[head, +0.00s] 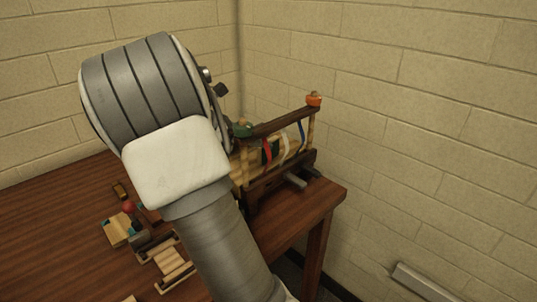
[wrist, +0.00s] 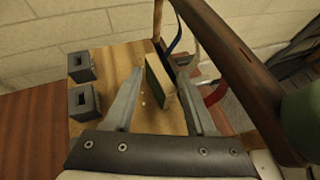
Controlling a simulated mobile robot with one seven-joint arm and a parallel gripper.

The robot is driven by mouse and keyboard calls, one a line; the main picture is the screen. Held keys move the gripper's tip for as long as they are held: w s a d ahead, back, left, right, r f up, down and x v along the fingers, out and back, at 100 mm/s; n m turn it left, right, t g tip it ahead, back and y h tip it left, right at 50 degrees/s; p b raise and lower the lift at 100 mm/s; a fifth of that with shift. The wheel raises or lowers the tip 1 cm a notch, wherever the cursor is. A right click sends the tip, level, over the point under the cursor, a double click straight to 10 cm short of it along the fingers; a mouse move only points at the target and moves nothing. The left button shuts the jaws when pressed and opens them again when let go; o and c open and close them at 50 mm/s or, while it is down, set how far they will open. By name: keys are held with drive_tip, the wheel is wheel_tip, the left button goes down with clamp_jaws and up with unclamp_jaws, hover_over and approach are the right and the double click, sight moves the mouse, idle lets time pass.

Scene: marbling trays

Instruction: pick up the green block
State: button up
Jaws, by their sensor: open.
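In the wrist view, a small upright block (wrist: 153,86) with a dark green side and a paler, tan-olive face stands on a light wooden board (wrist: 110,58). I take it for the green block. My gripper (wrist: 159,70) is open, with one finger to the left of the block and the other close to its right side. I cannot tell whether the right finger touches it. In the head view my arm hides the gripper, and a dark green patch (head: 271,150) shows inside the wooden rack (head: 283,124).
Two grey blocks with square holes (wrist: 80,67) sit left of the gripper. The rack's dark bar crosses the wrist view's right side, near a blurred green knob (wrist: 302,115). Coloured strips hang from the rack. Small wooden pieces (head: 118,230) lie on the brown table (head: 50,225).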

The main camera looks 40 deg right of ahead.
drive_tip(key=shift+x, duration=0.9)
drive_tip(key=shift+c, duration=0.3)
clamp_jaws()
